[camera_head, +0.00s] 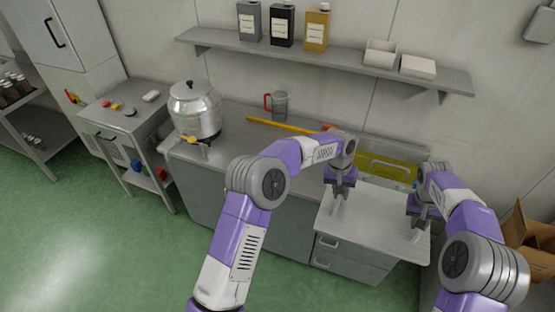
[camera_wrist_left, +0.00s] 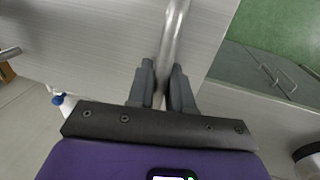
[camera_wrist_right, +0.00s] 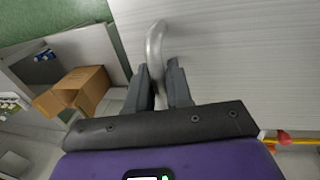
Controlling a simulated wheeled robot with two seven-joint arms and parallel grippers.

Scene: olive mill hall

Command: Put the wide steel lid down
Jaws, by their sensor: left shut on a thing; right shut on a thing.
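The wide steel lid (camera_head: 372,222) is a flat rectangular brushed plate with a bar handle near each side. It lies level over the right part of the counter, above drawers; I cannot tell if it touches the surface below. My left gripper (camera_head: 338,194) is shut on the left handle, which shows in the left wrist view (camera_wrist_left: 173,38). My right gripper (camera_head: 416,219) is shut on the right handle, which shows in the right wrist view (camera_wrist_right: 154,45). The lid also fills much of the left wrist view (camera_wrist_left: 85,45) and right wrist view (camera_wrist_right: 240,50).
A yellow bin (camera_head: 400,172) is behind the lid. A large steel pot (camera_head: 195,112) stands on the counter's left end, with a measuring jug (camera_head: 280,105) and a yellow stick (camera_head: 270,123) nearby. A cardboard box (camera_head: 530,238) is at the right. A shelf (camera_head: 350,63) runs above.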

